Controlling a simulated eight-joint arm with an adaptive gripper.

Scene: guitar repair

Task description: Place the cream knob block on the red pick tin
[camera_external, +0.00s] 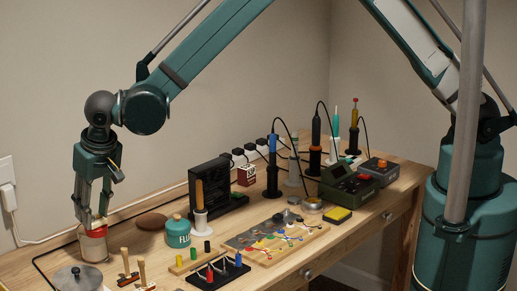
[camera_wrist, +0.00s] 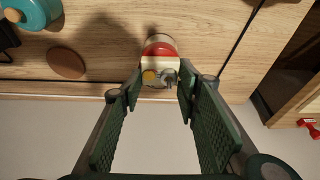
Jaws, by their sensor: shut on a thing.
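The cream knob block (camera_wrist: 160,66) sits between my fingertips in the wrist view, with a yellow knob and a grey knob on it. My gripper (camera_external: 93,219) is shut on it at the left of the bench. The red pick tin (camera_external: 92,248), a pale cylinder with a red top, stands right below the gripper. Its red top (camera_wrist: 160,47) shows partly behind the block in the wrist view. The block is over or at the tin's top; I cannot tell whether they touch. In the external view the fingers hide most of the block.
A grey lidded pot (camera_external: 75,279) stands in front of the tin. A brown disc (camera_external: 151,221) and a teal jar (camera_external: 178,234) lie to its right. Wooden-handled tools (camera_external: 127,265) are at the front. Soldering tools and a wiring board (camera_external: 265,240) fill the middle and right.

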